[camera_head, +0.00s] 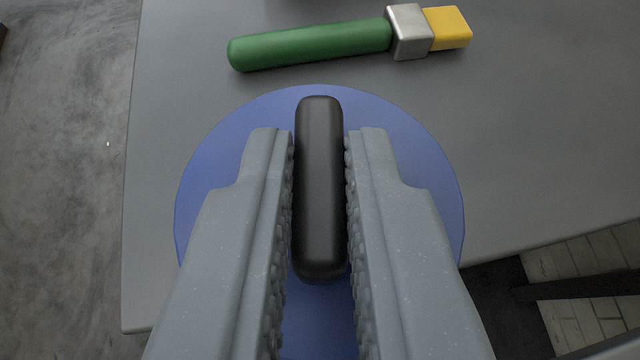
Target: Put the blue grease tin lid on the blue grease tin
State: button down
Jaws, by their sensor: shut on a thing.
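The blue grease tin lid (400,135) is a round blue disc with a black bar-shaped handle (320,190) across its middle. My gripper (320,150) is shut on the handle, with one ridged finger on each side of it. The fingers cover much of the left and right parts of the lid. The blue grease tin cannot be made out; anything under the lid is hidden by it. I cannot tell whether the lid is held above the table or rests on something.
A brush with a green handle (310,45), a metal collar and a yellow end lies on the grey table (540,140) beyond the lid. The table's left edge and front edge show, with floor (60,180) beyond them. The table to the right of the lid is clear.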

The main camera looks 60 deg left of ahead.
jog(key=shift+f, duration=0.6)
dwell(0.3)
jog(key=c, duration=1.4)
grip_release()
jog(key=shift+o, duration=0.2)
jog(key=shift+d, duration=0.1)
jog(key=p+v, duration=0.2)
jog(key=v, duration=1.1)
jog(key=shift+s+d+p, duration=0.2)
jog(key=shift+p, duration=0.15)
jog(key=shift+r, duration=0.1)
